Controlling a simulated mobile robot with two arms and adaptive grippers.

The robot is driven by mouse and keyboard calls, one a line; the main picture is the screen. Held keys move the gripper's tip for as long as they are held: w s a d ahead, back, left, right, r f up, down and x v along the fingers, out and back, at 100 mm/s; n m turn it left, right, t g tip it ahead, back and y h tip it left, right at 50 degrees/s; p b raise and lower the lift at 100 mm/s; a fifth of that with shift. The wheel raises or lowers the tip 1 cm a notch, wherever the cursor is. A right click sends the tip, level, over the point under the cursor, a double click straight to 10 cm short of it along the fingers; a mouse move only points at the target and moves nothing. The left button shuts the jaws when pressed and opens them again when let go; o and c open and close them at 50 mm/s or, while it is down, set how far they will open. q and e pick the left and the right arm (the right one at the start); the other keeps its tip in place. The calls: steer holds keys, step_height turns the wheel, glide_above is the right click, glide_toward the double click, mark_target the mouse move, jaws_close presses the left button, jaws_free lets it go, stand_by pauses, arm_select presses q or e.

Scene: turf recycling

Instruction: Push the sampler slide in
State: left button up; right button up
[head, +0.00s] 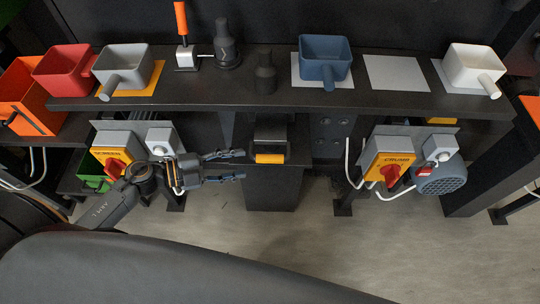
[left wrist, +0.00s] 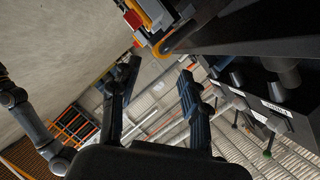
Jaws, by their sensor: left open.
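The sampler slide (head: 270,135) is a dark block at the middle of the bench front in the head view, with a yellow-orange handle (head: 270,158) on its front end. It sticks out below the bench edge, above a dark bin-like body (head: 273,190). My left gripper (head: 241,165) is open and empty, just left of the handle and apart from it, with its fingers pointing right. In the left wrist view, the open fingers (left wrist: 160,69) have nothing between them. A yellow-orange curved part (left wrist: 180,34) shows beyond them; I cannot tell whether it is the handle. My right gripper is not in view.
Switch boxes with red knobs hang under the bench at left (head: 112,158) and right (head: 388,160); the left one is close to my left arm. Scoops, including a blue one (head: 325,58), stand on the bench top (head: 210,97).

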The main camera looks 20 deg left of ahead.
mark_target(269, 159)
arm_select(q)
steer(key=x, duration=0.9)
steer(key=shift+w+d+f+p, duration=0.1)
steer(key=shift+d+p, duration=0.05)
steer(key=shift+p, duration=0.25)
jaws_close()
